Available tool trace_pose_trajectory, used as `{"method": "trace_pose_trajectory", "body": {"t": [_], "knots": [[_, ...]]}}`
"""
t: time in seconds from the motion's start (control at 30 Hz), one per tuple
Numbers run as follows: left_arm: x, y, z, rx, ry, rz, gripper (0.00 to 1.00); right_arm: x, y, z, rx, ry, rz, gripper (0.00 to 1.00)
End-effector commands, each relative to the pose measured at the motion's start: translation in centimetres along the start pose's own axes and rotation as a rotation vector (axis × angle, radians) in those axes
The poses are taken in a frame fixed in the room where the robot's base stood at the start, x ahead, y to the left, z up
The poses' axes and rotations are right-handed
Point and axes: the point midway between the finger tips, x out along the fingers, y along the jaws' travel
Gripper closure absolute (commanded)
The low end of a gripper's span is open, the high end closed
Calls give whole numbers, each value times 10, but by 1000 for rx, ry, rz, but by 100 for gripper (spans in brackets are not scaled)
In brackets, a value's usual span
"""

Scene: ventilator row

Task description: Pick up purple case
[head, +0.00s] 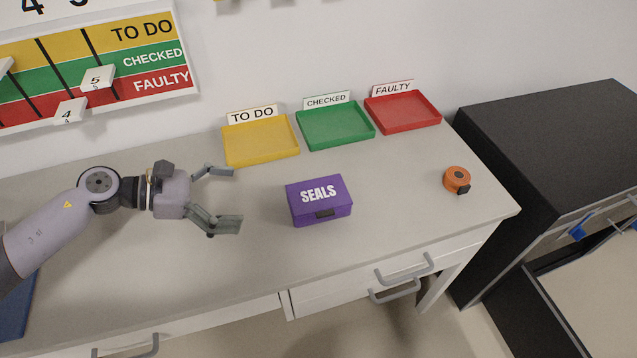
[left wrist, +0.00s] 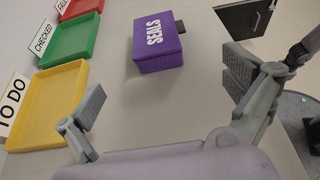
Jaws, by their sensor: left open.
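The purple case (head: 319,200), lettered SEALS, sits closed on the grey bench with a dark latch on its front. My left gripper (head: 226,196) is open and empty, to the left of the case and apart from it, with its fingers pointing toward it. In the left wrist view the purple case (left wrist: 158,45) lies ahead of the two spread fingers of my left gripper (left wrist: 165,112), with clear bench between.
Behind the case stand a yellow TO DO tray (head: 262,143), a green CHECKED tray (head: 336,126) and a red FAULTY tray (head: 403,111). An orange round object (head: 456,179) sits to the right. The bench around the case is clear. A black cabinet (head: 556,140) stands beyond the right end.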

Motion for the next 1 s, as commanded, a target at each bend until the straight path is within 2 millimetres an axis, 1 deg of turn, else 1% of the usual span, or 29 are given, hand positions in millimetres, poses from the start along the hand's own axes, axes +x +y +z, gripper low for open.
{"method": "trace_pose_trajectory", "body": {"t": [0.07, 0.17, 0.27, 0.4, 0.5, 0.63, 0.7, 0.83, 0.93, 1.0], "knots": [[3, 0, 0, -1, -1, -1, 0, -1, 0, -2, 0, 2, 1, 70], [14, 0, 2, -3, -4, -2, 0, -7, 1, -2, 0, 1, 1, 70], [34, 0, 5, -1, -5, -3, 0, -15, -1, 5, 0, -9, -1, 70], [65, 0, 5, -3, -6, -2, 0, -26, -4, 23, 0, -36, -5, 70], [87, -1, 4, -3, -5, -2, 0, -32, -5, 28, -1, -46, -6, 70], [109, 0, 3, -2, -3, -1, 0, -37, -3, 24, -1, -41, -5, 70], [116, 0, 2, -1, -3, 0, 0, -38, -2, 18, -1, -32, -4, 70], [123, 0, 1, -2, -1, 0, 0, -38, 0, 6, -1, -14, -1, 70], [133, 0, 2, -4, -3, -1, 0, -44, 1, 3, -1, -9, 0, 70], [144, 0, 3, -4, -3, -2, 0, -49, 1, 2, -1, -10, 0, 70]]}}
